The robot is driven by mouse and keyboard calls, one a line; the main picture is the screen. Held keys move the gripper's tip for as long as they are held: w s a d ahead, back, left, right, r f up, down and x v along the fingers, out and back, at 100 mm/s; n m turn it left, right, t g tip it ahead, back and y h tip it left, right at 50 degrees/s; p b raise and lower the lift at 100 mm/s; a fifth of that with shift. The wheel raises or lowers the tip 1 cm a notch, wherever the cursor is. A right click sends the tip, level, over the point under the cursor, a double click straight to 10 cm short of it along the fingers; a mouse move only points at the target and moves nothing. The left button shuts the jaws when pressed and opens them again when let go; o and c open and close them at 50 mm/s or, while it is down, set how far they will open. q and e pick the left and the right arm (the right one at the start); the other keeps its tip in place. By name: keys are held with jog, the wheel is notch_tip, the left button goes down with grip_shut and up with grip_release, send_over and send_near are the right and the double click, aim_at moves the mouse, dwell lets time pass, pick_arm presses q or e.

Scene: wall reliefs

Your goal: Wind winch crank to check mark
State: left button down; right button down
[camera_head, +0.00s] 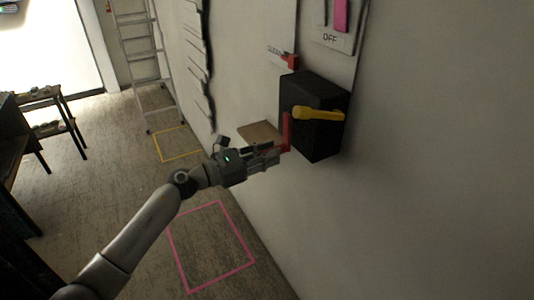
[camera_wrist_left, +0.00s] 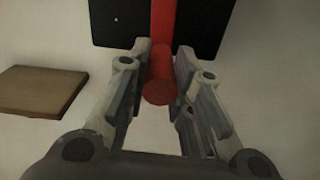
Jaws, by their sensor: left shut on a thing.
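A black box (camera_head: 325,128) is fixed to the wall in the head view; its dark face also fills the top of the left wrist view (camera_wrist_left: 207,22). A red crank handle (camera_head: 287,128) stands at its left side, and its round end shows in the left wrist view (camera_wrist_left: 158,92). A yellow lever (camera_head: 318,114) sticks out across the box. My left gripper (camera_head: 282,147) is shut on the red handle, with a finger on each side of it. I can make out no check mark. My right gripper is not in view.
A brown board (camera_head: 260,132) juts from the wall left of the box. Above are a small red piece (camera_head: 290,62) and an OFF panel (camera_head: 334,38) with a pink bar. A ladder (camera_head: 145,60) leans at the back. Pink (camera_head: 188,292) and yellow floor outlines enclose clear floor.

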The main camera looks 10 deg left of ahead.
pick_arm(q)
jog(key=shift+s+d, duration=0.15)
jog(key=shift+s, duration=0.05)
jog(key=s+d+n+p, duration=0.1)
jog(key=n+p, duration=0.1)
jog(key=s+r+n+p, duration=0.1)
jog(key=n+p, duration=0.1)
jog(key=s+d+n+p, duration=0.1)
jog(key=n+p, duration=0.1)
jog(key=p, duration=0.1)
jog(key=shift+s+d+r+n, duration=0.25)
jog(key=shift+d+r+n, duration=0.05)
jog(key=shift+d+r, duration=0.1)
dwell(0.5)
jog(key=c, duration=1.3)
grip_release()
jog(key=shift+s+r, duration=0.1)
jog(key=shift+o, duration=0.2)
jog(key=shift+a, duration=0.1)
